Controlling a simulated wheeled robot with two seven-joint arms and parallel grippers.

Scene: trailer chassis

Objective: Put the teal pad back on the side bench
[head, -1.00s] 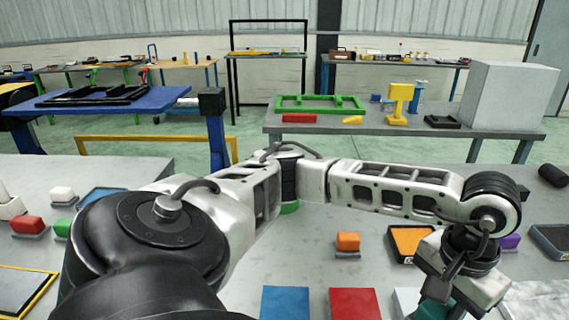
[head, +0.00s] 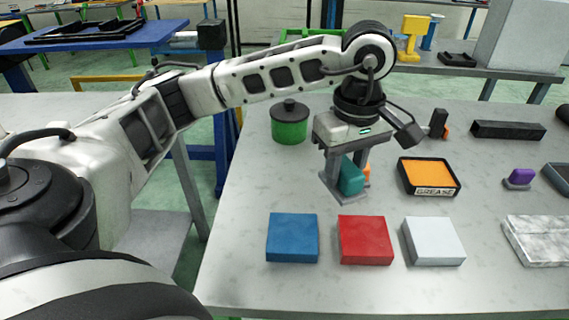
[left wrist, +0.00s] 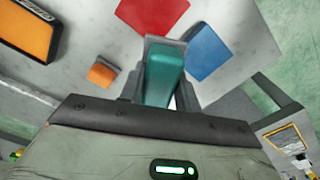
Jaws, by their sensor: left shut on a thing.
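The teal pad (head: 351,177) is a rounded block held between the fingers of my left gripper (head: 345,180). My left gripper is shut on it and points down over the grey table. In the left wrist view the teal pad (left wrist: 164,76) shows between the fingers, with a grey plate at its far end. An orange block (head: 367,174) is partly hidden behind the pad. I cannot tell the exact gap between pad and table. A bare grey bench (head: 55,112) at the left, across a gap, may be the side bench. My right gripper is not in view.
Blue (head: 292,238), red (head: 365,240) and white (head: 434,240) squares lie in front of the gripper. A green pot (head: 290,124) stands behind left, and an orange grease tray (head: 429,177) is to the right. A blue bench (head: 95,38) stands beyond the gap.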

